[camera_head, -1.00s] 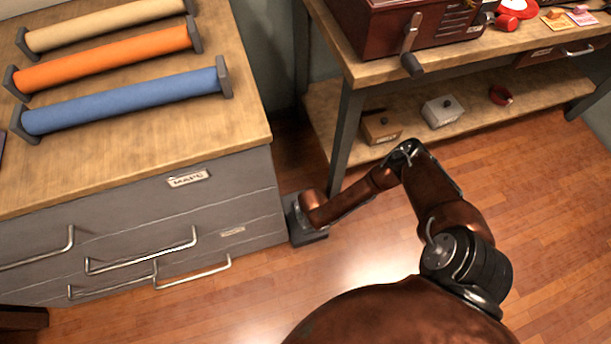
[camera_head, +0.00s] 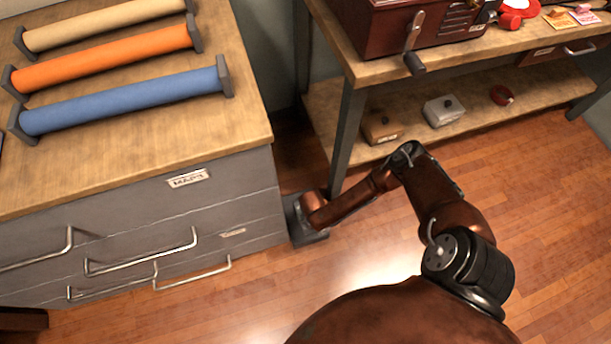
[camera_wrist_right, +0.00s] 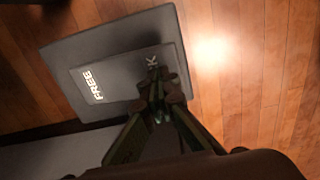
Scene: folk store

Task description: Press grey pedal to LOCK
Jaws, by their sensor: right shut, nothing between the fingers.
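The grey pedal (camera_wrist_right: 110,72) is a flat plate on a wider dark base on the floor. In the right wrist view it bears the white word FREE at its left end and a partly covered word ending in K at its right end. My right gripper (camera_wrist_right: 160,76) is shut and empty, with its fingertips over the covered word. I cannot tell whether they touch the plate. In the head view the pedal's base (camera_head: 311,238) shows beside the drawer cabinet, and my wrist hides the fingertips. My left gripper is out of view.
The grey drawer cabinet (camera_head: 130,223) with metal handles stands close left of the pedal. A workbench leg (camera_head: 347,140) stands close by on the right. The bench's lower shelf (camera_head: 330,103) holds small boxes. The wooden floor to the right is open.

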